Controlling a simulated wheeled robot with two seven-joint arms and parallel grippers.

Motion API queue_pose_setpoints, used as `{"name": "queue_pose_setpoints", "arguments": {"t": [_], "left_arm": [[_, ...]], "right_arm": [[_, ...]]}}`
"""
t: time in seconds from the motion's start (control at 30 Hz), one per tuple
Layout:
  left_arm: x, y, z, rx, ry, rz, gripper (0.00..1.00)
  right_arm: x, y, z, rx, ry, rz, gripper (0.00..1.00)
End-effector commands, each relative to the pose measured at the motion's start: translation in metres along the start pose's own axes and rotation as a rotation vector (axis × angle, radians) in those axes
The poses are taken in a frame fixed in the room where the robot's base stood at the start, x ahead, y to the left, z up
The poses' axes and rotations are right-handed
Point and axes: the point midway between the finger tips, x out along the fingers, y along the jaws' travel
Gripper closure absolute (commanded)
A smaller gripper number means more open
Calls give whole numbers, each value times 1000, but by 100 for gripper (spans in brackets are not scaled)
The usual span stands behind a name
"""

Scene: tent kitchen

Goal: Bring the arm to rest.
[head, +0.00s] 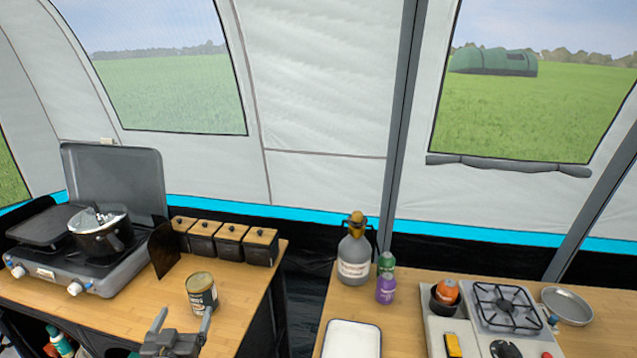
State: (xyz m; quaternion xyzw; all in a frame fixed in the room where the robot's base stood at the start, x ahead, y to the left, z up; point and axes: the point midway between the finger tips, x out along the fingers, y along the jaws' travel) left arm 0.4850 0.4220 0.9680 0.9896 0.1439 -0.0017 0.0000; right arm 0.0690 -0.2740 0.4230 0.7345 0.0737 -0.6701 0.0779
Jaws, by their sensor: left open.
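My left gripper (184,320) shows at the bottom edge of the head view, left of centre. Its two grey fingers point up and stand apart, with nothing seen between them. It is in front of the left table (110,312), just below an open-looking tin can (201,293) in the picture. I cannot tell how far it is from the can or the tabletop. Most of my left arm is out of the picture. My right gripper is not in view.
A stove (75,275) with a pot (100,235) stands on the left table, beside a row of wood-lidded canisters (230,245). The right table (390,325) holds a large bottle (355,262), a white tray (352,340) and a small burner (506,305). A gap separates the tables.

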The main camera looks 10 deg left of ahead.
Motion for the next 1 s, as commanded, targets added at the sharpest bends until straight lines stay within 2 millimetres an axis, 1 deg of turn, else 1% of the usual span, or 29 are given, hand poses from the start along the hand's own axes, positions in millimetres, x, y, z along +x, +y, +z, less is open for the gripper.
{"name": "queue_pose_setpoints", "arguments": {"t": [0.07,0.17,0.27,0.3,0.37,0.4,0.5,0.6,0.77,0.9,0.93,1.0], "left_arm": [[-4,5,6,3,-35,9,11],[-21,21,27,17,-158,40,11],[-55,45,60,48,-363,96,11],[-72,55,72,66,-450,120,11],[-98,67,87,94,-569,155,11],[-114,73,95,112,-640,177,11],[-152,85,110,154,-788,223,11],[-186,93,119,194,-912,264,11],[-235,99,126,257,-1082,323,11],[-276,102,127,310,-1216,370,11],[-284,102,128,321,-1241,378,11],[-275,104,150,320,-1244,373,11]], "right_arm": [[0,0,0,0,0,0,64],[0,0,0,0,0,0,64],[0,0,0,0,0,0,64],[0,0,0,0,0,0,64],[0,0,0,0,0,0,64],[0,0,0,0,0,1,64],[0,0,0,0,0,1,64],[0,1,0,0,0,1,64],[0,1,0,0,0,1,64],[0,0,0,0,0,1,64],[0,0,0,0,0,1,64],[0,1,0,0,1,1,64]]}}
